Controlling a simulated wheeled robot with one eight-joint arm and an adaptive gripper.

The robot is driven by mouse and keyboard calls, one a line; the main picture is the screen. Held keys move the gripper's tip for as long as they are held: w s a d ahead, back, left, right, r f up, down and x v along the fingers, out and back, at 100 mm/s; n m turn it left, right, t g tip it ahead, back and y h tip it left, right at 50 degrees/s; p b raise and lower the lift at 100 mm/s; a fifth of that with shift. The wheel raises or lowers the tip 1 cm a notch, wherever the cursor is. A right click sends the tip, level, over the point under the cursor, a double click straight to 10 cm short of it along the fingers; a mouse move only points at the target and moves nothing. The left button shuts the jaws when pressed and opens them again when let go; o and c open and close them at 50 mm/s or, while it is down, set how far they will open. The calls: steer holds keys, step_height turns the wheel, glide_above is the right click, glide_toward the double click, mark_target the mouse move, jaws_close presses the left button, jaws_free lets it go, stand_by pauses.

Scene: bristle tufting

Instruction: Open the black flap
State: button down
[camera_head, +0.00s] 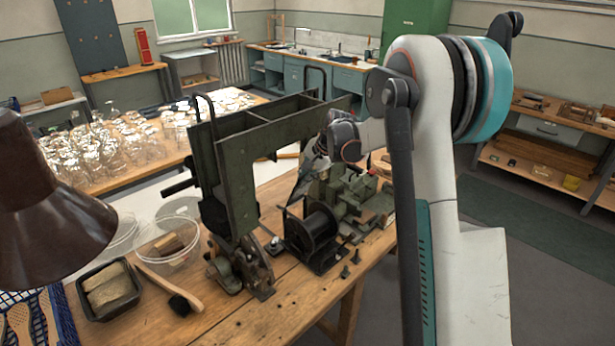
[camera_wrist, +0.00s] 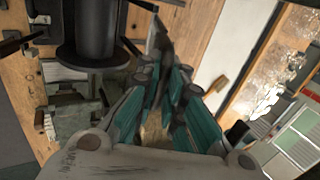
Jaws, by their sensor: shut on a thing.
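The black flap is a thin dark plate that shows in the wrist view (camera_wrist: 160,38), right at the tips of my gripper (camera_wrist: 163,75). The teal-sided fingers are closed together, with the plate's near end between them. In the head view a narrow dark plate (camera_head: 299,189) slants down from my gripper (camera_head: 307,166) beside the black spool (camera_head: 314,232). The spool also shows in the wrist view (camera_wrist: 95,30), left of the fingers. The flap's hinge and exact angle are hard to make out.
The tall green machine frame (camera_head: 237,190) stands close left of my gripper. A small green machine (camera_head: 345,195) sits right of it on the wooden workbench (camera_head: 215,318).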

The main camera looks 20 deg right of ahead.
steer(key=c, duration=1.7)
jaws_free()
steer(key=shift+s+r, duration=0.1)
steer(key=v, duration=1.1)
steer(key=shift+s+d+r, duration=0.15)
steer(key=shift+s+r, duration=0.05)
steer(key=shift+r, duration=0.1)
